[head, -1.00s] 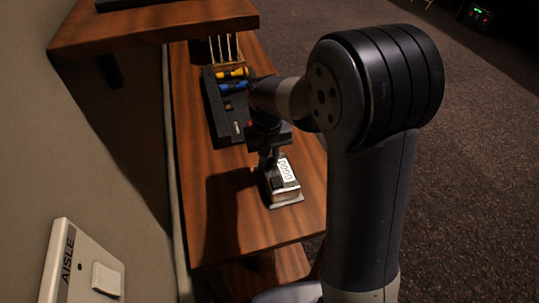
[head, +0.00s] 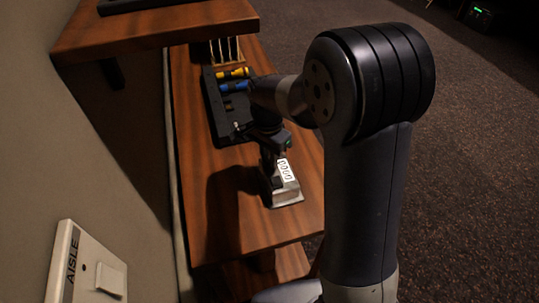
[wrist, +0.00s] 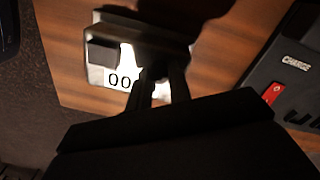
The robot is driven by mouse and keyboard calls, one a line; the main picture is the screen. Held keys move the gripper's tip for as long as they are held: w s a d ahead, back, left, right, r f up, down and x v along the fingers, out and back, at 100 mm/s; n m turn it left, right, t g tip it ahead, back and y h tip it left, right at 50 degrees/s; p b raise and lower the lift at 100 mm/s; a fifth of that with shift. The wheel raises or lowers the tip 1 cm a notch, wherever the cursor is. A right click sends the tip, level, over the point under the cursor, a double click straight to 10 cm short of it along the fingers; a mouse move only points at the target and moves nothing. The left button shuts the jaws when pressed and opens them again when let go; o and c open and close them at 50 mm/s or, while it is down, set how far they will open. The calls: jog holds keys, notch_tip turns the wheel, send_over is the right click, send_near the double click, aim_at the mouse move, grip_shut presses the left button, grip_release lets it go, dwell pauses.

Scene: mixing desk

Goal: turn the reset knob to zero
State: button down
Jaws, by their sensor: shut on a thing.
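The counter (head: 287,198) is a small metal box with a white number strip. It stands on the wooden desk, and it also shows in the wrist view (wrist: 98,74). Its strip reads two zeros at the left in the wrist view; fingers cover the rest. In the head view the digits look like zeros but are too small to be sure. My gripper (head: 269,178) is down at the counter's side, shut on the reset knob. In the wrist view its dark fingers (wrist: 159,80) reach the counter. The knob itself is hidden between the fingers.
A shelf (head: 160,32) overhangs at the upper left. An AISLE switch plate (head: 88,270) is on the wall. The desk's near end is clear.

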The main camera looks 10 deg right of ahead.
jog(key=m, duration=0.4)
jog(key=shift+m, duration=2.2)
jog(key=c, duration=1.3)
grip_release()
notch_tip(320, 180, up, 11)
jog(key=shift+w, duration=0.25)
jog(key=shift+f, duration=0.1)
